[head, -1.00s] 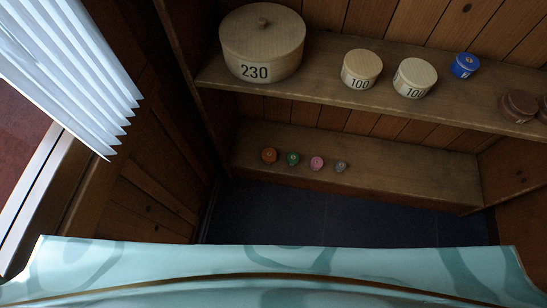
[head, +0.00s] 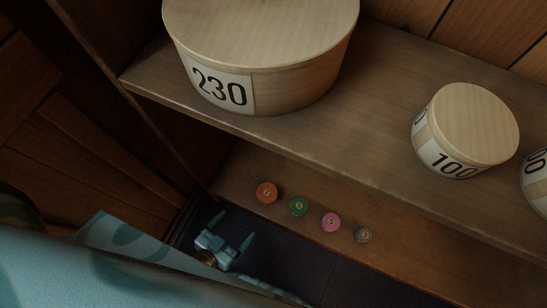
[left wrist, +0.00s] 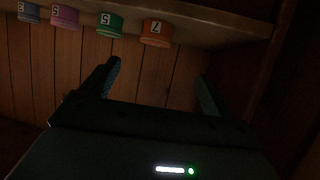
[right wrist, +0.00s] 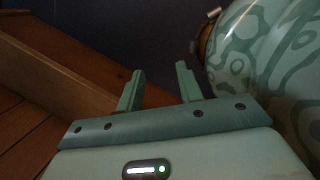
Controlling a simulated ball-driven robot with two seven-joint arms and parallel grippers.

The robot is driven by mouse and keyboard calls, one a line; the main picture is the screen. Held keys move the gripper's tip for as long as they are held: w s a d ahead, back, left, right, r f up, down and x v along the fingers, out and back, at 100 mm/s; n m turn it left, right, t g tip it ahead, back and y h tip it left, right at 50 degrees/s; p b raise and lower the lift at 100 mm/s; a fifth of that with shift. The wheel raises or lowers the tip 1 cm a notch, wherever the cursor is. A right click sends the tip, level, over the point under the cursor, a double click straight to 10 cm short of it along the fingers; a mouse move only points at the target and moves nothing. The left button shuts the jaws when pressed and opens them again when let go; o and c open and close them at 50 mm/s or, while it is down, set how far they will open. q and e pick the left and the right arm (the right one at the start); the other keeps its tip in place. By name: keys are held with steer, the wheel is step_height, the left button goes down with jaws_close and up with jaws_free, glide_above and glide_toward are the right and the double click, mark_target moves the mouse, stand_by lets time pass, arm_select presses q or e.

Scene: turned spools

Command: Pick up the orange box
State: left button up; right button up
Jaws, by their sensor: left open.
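The orange box (head: 266,193) is a small round lidded box at the left end of a row on the lower shelf (head: 420,265). My left gripper (head: 236,225) is open and empty, below the orange box in the head view and apart from it. My right gripper (right wrist: 160,71) is open and empty in the right wrist view, away from the boxes. It is not in the head view.
Right of the orange box stand a green box (head: 299,206), a pink box (head: 331,222) and a grey box (head: 364,235). The upper shelf (head: 370,85) overhangs them, holding a large box marked 230 (head: 260,55) and a box marked 100 (head: 465,130). A wooden wall is at left.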

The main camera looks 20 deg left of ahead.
mark_target(262, 198)
arm_select(q)
steer(key=b+x, duration=0.4)
steer(key=x, duration=0.6)
steer(key=shift+w+d+f, duration=0.1)
steer(key=shift+w, duration=0.3)
steer(key=shift+w+d+f+b, duration=0.2)
steer(key=shift+w+b, duration=0.15)
steer(key=shift+w, duration=0.2)
steer(key=b+x, duration=0.2)
steer(key=x, duration=0.1)
steer(key=b+x, duration=0.1)
steer(key=shift+d+f, duration=0.2)
steer(key=shift+d, duration=0.15)
steer(key=shift+w, duration=0.25)
steer(key=shift+r, duration=0.1)
steer(key=c, duration=1.1)
arm_select(e)
steer(key=w+a+r+t+y, duration=0.1)
steer(key=w+a+r+t, duration=0.1)
steer(key=w, duration=0.4)
steer(key=w+a+r+m+t+y, duration=0.1)
steer(key=w+a+r+t+y, duration=0.1)
steer(key=w+a+r, duration=0.2)
steer(key=w+a, duration=0.1)
steer(key=w, duration=0.1)
steer(key=shift+w+a+r+m+t, duration=0.3)
steer(key=shift+w+a+r+t, duration=0.1)
